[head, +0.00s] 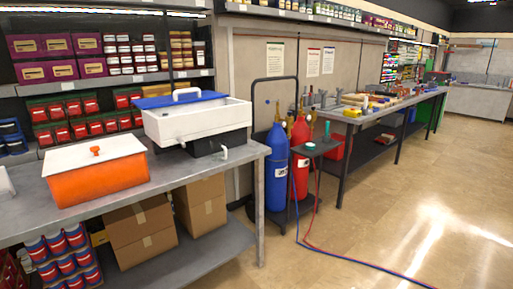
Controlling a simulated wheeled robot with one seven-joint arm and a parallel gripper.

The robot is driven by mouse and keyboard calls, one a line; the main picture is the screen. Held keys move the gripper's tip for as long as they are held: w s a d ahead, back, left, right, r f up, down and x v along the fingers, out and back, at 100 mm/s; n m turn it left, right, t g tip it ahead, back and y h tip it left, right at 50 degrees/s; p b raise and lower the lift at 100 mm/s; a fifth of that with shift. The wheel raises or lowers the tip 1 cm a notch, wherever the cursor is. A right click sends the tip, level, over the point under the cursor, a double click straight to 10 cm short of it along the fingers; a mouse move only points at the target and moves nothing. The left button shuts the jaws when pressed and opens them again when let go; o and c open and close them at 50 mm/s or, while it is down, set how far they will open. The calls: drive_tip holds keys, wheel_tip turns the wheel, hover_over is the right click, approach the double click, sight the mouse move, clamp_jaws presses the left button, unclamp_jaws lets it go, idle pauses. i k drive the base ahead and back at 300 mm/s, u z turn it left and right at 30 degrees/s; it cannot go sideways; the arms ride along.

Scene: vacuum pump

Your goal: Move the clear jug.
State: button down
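I cannot make out a clear jug in the head view. A small pale object (6,183) is cut off by the left edge, on the grey workbench (222,166); I cannot tell what it is. My gripper is not in view.
An orange box with a white lid (97,182) and a white tub (200,122) stand on the workbench. Cardboard boxes (140,230) sit below. Blue (277,165) and red (300,160) gas cylinders stand on a trolley. Hoses (345,257) cross the floor; the right floor (430,200) is clear.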

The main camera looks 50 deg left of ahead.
sight(218, 149)
drive_tip(key=u, duration=0.1)
drive_tip(key=i, duration=1.2)
drive_tip(key=u, duration=0.7)
drive_tip(key=i, duration=1.05)
drive_tip(key=u, duration=1.15)
drive_tip(key=i, duration=0.8)
drive_tip(key=u, duration=0.4)
